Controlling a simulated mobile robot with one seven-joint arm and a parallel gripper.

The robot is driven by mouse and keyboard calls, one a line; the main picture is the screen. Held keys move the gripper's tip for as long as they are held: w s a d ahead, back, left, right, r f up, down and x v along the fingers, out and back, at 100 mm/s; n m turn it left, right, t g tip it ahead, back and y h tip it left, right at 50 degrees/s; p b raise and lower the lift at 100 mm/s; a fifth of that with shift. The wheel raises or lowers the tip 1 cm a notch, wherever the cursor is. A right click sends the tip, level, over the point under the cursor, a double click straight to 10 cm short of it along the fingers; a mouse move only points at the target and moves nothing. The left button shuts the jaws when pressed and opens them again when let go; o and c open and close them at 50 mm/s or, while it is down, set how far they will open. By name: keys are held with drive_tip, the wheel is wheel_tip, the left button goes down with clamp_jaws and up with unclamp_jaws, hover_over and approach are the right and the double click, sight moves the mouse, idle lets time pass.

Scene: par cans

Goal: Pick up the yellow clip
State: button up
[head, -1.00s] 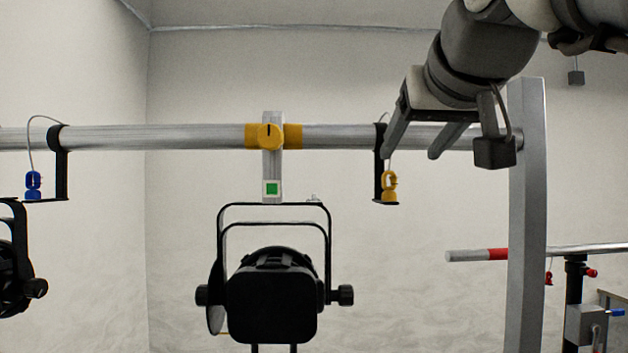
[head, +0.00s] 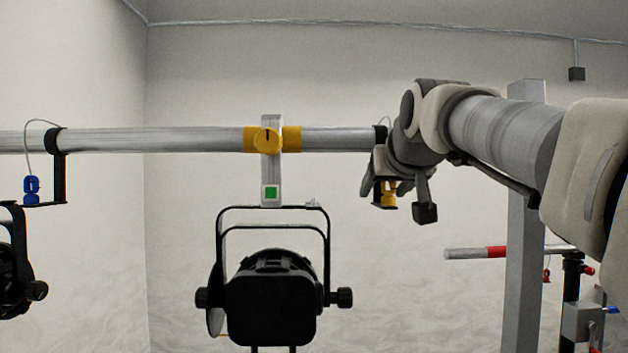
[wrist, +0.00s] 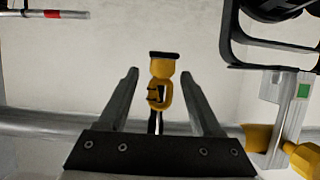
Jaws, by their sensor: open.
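The yellow clip (head: 388,194) rests on a small black bracket hanging from the horizontal pipe, right of the middle par can. Its upper part is partly hidden behind my gripper in the head view. In the wrist view the yellow clip (wrist: 160,92) stands between the two fingers, with a gap on either side and no visible contact. My gripper (wrist: 161,85) is open and empty. In the head view my gripper (head: 386,188) is at the bracket, its fingers beside the clip and largely hidden by the wrist.
The silver pipe (head: 200,139) runs just above, with a yellow clamp (head: 265,140) holding a black par can (head: 272,307). A blue clip (head: 32,188) sits on another bracket at left. A grey upright post (head: 522,200) stands right, behind my arm.

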drive_tip(key=shift+w+f, duration=0.2)
drive_tip(key=shift+w, duration=0.3)
drive_tip(key=shift+s, duration=0.1)
clamp_jaws()
idle(0.9)
